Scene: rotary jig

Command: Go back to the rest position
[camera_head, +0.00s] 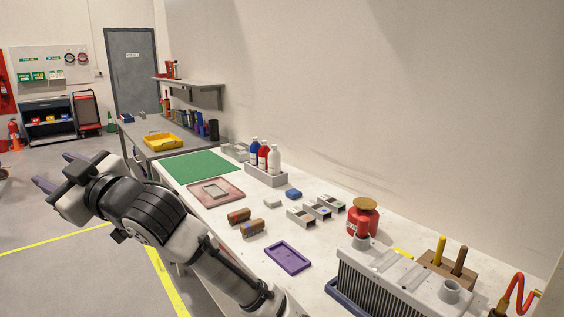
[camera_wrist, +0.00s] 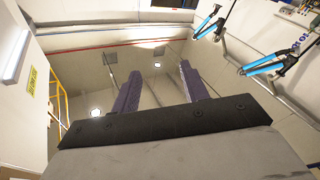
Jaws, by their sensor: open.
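My gripper (camera_head: 56,172) is at the left of the head view, raised over the floor beside the workbench and apart from everything on it. Its two purple fingers are spread with nothing between them. In the wrist view the gripper (camera_wrist: 163,90) points up toward the ceiling and walls, its fingers apart and empty. My arm runs from the lower middle of the head view up to the left.
The white workbench (camera_head: 225,224) holds a green mat (camera_head: 198,167), a pink tray (camera_head: 197,195), brown cylinders, a purple tray (camera_head: 288,258), bottles, a red canister (camera_head: 362,217) and a finned metal block (camera_head: 385,277). A grey bench with a yellow tray (camera_head: 163,142) stands behind.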

